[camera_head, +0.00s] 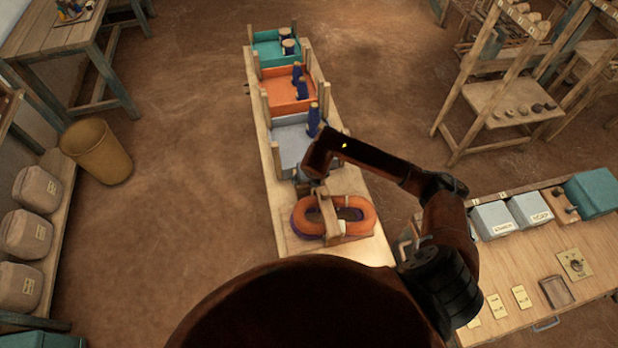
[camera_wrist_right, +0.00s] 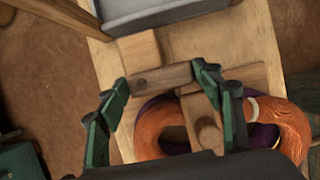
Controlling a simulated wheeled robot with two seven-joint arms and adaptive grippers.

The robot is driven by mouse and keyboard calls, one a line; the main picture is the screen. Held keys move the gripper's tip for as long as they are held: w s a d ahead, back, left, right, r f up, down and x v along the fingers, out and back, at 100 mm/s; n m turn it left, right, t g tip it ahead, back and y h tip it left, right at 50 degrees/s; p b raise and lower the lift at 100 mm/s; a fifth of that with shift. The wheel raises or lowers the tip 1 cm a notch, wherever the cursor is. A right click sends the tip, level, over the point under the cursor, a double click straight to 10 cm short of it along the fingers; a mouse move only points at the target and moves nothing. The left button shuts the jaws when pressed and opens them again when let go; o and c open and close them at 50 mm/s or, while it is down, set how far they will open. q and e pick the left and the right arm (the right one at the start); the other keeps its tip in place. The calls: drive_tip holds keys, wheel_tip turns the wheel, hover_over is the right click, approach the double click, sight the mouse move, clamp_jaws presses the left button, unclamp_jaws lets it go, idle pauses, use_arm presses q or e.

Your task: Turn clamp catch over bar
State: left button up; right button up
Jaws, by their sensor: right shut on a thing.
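A wooden clamp bar (camera_head: 328,214) lies across an orange hank (camera_head: 359,210) and a purple hank on the plank bench; it also shows in the right wrist view (camera_wrist_right: 194,112). A short wooden catch piece (camera_wrist_right: 163,79) with a dark pin spot lies between the green fingers of my right gripper (camera_wrist_right: 160,82), near the bar's end toward the grey tray. The right gripper is shut on this piece. In the head view the right gripper (camera_head: 318,182) is small and partly hidden by my arm. My left gripper is not in view.
A grey tray (camera_head: 288,136), an orange tray (camera_head: 284,93) and a teal tray (camera_head: 268,53) with dark blue cones line the bench (camera_head: 262,150), with wooden posts beside them. A worktable (camera_head: 520,270) with boxes stands at right.

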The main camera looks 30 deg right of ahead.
drive_tip(key=o, duration=1.2)
drive_tip(key=shift+c, duration=0.2)
drive_tip(key=v, duration=1.2)
